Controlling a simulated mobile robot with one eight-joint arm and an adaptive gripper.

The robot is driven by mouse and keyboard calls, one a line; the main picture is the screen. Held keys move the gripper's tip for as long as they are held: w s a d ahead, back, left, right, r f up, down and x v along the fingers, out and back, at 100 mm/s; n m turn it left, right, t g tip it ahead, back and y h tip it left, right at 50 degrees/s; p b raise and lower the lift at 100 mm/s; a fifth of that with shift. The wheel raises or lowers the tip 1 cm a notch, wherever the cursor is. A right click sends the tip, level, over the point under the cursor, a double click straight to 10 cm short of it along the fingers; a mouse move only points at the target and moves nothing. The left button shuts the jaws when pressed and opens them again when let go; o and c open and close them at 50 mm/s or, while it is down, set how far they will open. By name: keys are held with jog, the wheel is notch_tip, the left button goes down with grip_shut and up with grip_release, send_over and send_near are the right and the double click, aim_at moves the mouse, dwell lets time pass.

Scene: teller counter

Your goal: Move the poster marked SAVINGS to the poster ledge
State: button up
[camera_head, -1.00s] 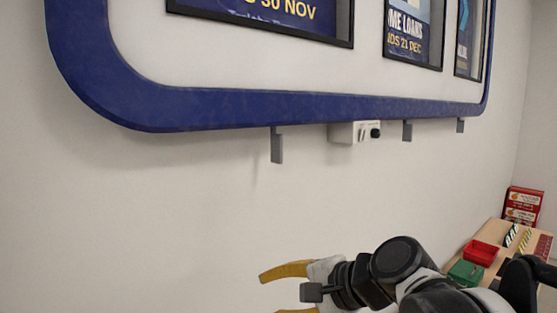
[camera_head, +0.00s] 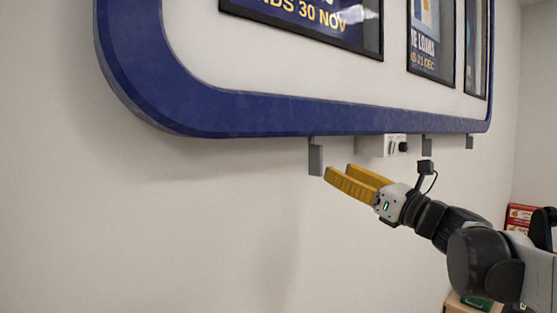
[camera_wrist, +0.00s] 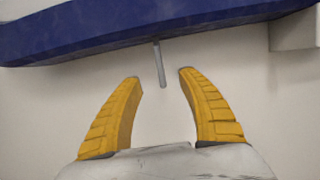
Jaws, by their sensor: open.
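The word SAVINGS is not readable on any poster in view. The large poster (camera_head: 300,20) reads "30 NOV" at its lower edge, and its top is cut off. A second poster (camera_head: 428,45) ends in "LOANS" and "21 DEC". A third poster (camera_head: 476,50) shows only as a narrow strip. I cannot make out a poster ledge. My gripper (camera_head: 338,171) is open and empty, below the blue frame. A grey tab (camera_head: 316,160) hangs from the frame just beyond the fingertips. In the wrist view the tab (camera_wrist: 160,65) lines up between the open fingers.
The thick blue frame (camera_head: 290,118) borders the posters above my gripper. Two more tabs, a middle one (camera_head: 426,147) and a right one (camera_head: 469,142), hang farther right. A white box (camera_head: 378,145) with a black knob sits on the wall. The wall below is bare.

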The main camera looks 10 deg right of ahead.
aim_at(322, 162)
jog(key=shift+p+x, duration=0.45)
jog(key=shift+x, duration=3.65)
grip_shut()
